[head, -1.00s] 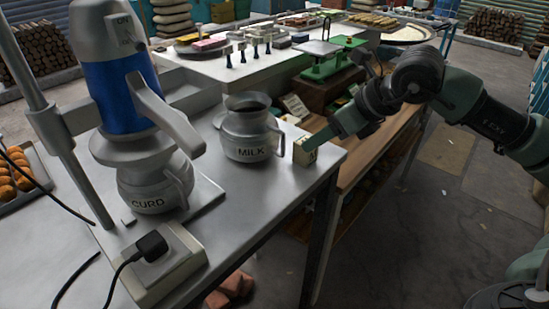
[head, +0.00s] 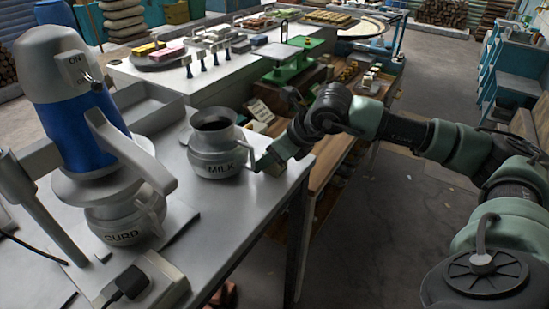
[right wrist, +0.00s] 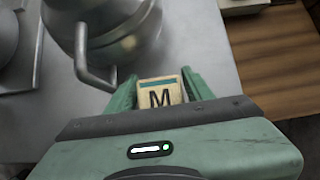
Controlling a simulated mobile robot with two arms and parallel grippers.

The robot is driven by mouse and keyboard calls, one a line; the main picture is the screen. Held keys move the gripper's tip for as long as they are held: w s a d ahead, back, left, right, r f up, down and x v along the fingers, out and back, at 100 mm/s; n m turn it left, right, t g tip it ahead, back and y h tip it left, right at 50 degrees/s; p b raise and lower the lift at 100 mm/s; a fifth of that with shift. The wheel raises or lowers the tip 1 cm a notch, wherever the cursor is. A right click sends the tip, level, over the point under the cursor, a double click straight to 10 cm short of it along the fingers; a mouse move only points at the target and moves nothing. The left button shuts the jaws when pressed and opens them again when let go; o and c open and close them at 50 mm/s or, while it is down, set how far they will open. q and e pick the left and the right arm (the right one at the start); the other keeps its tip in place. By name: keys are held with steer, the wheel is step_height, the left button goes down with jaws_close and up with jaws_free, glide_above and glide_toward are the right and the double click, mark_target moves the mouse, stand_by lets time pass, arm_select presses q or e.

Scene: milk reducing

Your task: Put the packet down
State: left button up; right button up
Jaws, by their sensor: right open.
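The packet (right wrist: 160,94) is a small cream block with a teal stripe and a dark letter M. In the right wrist view it sits between the two green fingers of my right gripper (right wrist: 160,88), which is open around it. In the head view my right gripper (head: 266,163) is low at the right edge of the metal table (head: 235,205), just right of the milk pot (head: 217,150). The packet is largely hidden there by the gripper. I cannot tell whether its base touches the table. My left gripper is not in view.
The milk pot's handle also shows close to the left finger in the right wrist view (right wrist: 92,70). A blue machine (head: 85,115) with a curd pot (head: 125,218) stands left. A green scale (head: 293,62) is behind. The table front between pot and edge is bare.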

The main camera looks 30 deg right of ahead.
steer(key=shift+s, duration=0.15)
steer(key=c, duration=0.4)
jaws_close()
steer(key=shift+r, duration=0.15)
